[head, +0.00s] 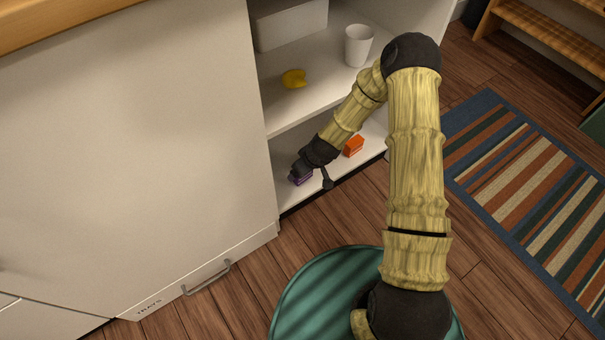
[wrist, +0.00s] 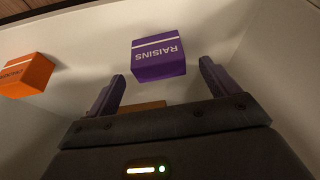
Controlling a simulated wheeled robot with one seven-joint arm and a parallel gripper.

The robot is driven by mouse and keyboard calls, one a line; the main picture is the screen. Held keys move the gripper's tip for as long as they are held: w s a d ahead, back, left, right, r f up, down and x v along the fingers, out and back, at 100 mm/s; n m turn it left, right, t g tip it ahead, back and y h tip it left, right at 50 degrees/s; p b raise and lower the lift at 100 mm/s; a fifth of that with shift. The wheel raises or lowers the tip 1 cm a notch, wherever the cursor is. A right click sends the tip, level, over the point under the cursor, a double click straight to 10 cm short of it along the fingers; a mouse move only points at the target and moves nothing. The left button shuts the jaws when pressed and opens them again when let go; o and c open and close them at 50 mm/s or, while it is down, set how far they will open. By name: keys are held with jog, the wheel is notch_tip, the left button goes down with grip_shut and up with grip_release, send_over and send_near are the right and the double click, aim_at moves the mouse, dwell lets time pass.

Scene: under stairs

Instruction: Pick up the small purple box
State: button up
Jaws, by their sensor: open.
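The small purple box (wrist: 158,58), labelled RAISINS, stands on the lower shelf (head: 285,193). In the wrist view it lies ahead of my gripper (wrist: 162,85), roughly in line with the gap between the fingers. The fingers are apart and nothing is held between them. In the head view the purple box (head: 300,178) is partly hidden by my gripper (head: 311,178), which reaches down into the lower compartment close beside it. I cannot tell whether a finger touches the box.
An orange box (head: 353,146) is on the same shelf; it also shows in the wrist view (wrist: 26,75). The upper shelf holds a yellow object (head: 294,78), a white cup (head: 358,45) and a white bin (head: 288,22). A white panel (head: 130,130) borders the compartment on the left.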

jog(key=shift+b+x, duration=2.3)
jog(key=shift+x, duration=0.35)
jog(key=shift+w+r, duration=0.1)
jog(key=shift+w, duration=0.05)
jog(key=c, duration=1.1)
